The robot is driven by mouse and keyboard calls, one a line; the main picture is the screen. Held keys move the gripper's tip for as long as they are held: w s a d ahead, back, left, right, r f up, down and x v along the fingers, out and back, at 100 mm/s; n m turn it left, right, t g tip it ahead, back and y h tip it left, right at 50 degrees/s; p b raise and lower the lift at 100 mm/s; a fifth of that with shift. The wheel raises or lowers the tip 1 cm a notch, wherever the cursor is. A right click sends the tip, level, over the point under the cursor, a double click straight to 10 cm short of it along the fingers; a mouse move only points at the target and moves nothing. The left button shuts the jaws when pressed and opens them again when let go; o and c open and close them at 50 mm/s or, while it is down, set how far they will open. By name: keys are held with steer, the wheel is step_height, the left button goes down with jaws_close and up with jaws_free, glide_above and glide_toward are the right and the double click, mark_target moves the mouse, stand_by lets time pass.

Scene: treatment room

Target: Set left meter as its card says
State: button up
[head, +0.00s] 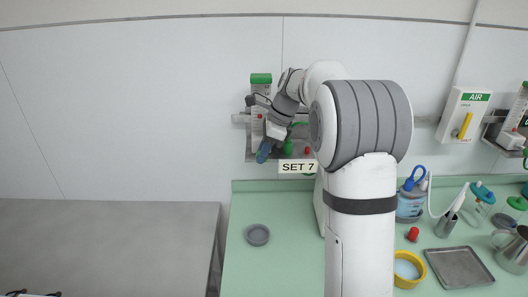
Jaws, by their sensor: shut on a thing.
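The left meter (261,92) is an upright pale tube with a green top, mounted on the wall rail. A small red mark shows in its tube, but its scale is too small to read. A card reading "SET 7" (298,167) hangs below it to the right. My gripper (275,150) is at the meter's lower end, one blue fingertip showing. It is shut at the green knob (288,147), which is partly hidden by my wrist and fingers. The exact grip is hard to see.
A grey bed or table (110,240) stands at left. On the green counter (265,275) are a grey dish (258,235), a yellow bowl (423,275), a metal tray (459,268) and bottles. An AIR wall box (463,115) and another meter (518,105) are at right. My arm hides the middle.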

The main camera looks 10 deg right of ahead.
steer(key=shift+s+d+f, duration=0.1)
jaws_close()
steer(key=shift+c, duration=0.3)
jaws_free()
steer(key=h+p, duration=0.2)
steer(key=p, duration=0.1)
steer(key=shift+a+r+g, duration=0.2)
steer(key=shift+a+g, duration=0.15)
steer(key=shift+g, duration=0.05)
steer(key=h+p, duration=0.2)
steer(key=shift+a+f+h, duration=0.15)
steer(key=shift+a+h, duration=0.05)
steer(key=shift+h, duration=0.1)
steer(key=h, duration=0.2)
steer(key=shift+a+f+g+h, duration=0.2)
steer(key=shift+f+g+h, duration=0.1)
steer(key=shift+g, duration=0.1)
steer(key=shift+a+f+g+h+b, duration=0.1)
steer(key=shift+g+h+b, duration=0.1)
steer(key=shift+h, duration=0.6)
steer(key=shift+a+f+g+h+b, duration=0.1)
steer(key=shift+g+h+b, duration=0.1)
steer(key=shift+h, duration=0.6)
